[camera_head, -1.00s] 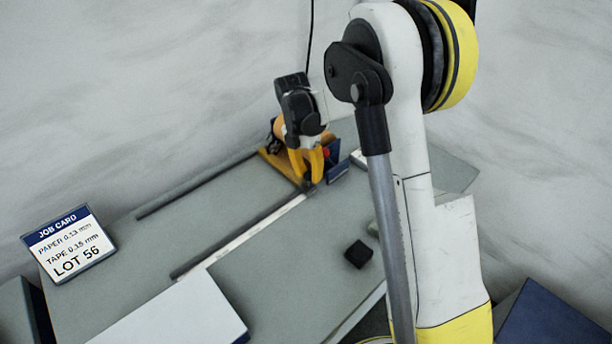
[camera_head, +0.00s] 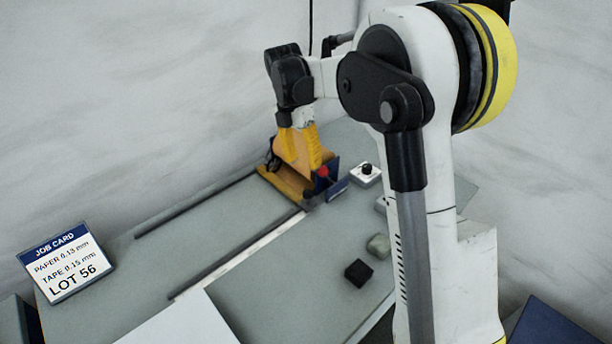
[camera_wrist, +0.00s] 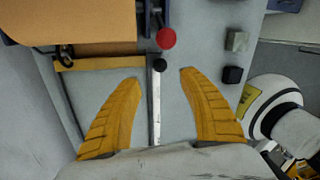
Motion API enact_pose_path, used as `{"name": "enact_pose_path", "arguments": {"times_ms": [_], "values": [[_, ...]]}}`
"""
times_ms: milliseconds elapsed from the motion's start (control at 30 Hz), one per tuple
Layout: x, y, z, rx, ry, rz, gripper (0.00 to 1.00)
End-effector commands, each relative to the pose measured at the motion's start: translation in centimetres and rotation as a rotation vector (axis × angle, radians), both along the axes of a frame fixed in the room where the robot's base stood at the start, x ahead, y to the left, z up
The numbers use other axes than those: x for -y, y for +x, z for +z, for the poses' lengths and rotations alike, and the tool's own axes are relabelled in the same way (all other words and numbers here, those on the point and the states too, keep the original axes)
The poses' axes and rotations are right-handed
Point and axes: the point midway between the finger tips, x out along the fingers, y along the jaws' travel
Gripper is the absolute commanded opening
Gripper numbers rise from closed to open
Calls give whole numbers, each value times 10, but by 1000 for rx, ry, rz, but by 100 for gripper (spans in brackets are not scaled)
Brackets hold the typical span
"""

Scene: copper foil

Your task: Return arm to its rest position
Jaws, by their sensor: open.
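My gripper (camera_head: 300,148) is in the head view at the back of the bench, above an orange and blue bench device (camera_head: 284,186) with a red knob (camera_head: 322,171). In the wrist view its two yellow fingers (camera_wrist: 158,88) are spread wide apart with nothing between them. The device's orange body (camera_wrist: 85,22) and red knob (camera_wrist: 166,38) show beyond the fingertips. In the head view the gripper hides part of the device.
A job card (camera_head: 64,263) stands at the bench's left. A dark block (camera_head: 358,272), a grey-green block (camera_head: 379,246) and a small white box with a black knob (camera_head: 366,174) lie right of the metal strip. A white sheet or panel (camera_head: 180,325) is at the front. The left bench surface (camera_head: 130,290) is clear.

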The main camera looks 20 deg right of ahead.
Motion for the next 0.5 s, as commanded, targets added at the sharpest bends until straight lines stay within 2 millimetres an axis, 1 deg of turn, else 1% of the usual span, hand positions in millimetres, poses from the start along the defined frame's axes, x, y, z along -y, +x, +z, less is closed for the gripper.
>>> {"name": "enact_pose_path", "arguments": {"times_ms": [33,167,500], "values": [[-1,1,5,0,0,0,49],[-1,2,12,0,0,0,49],[-1,2,12,0,0,0,49]]}}
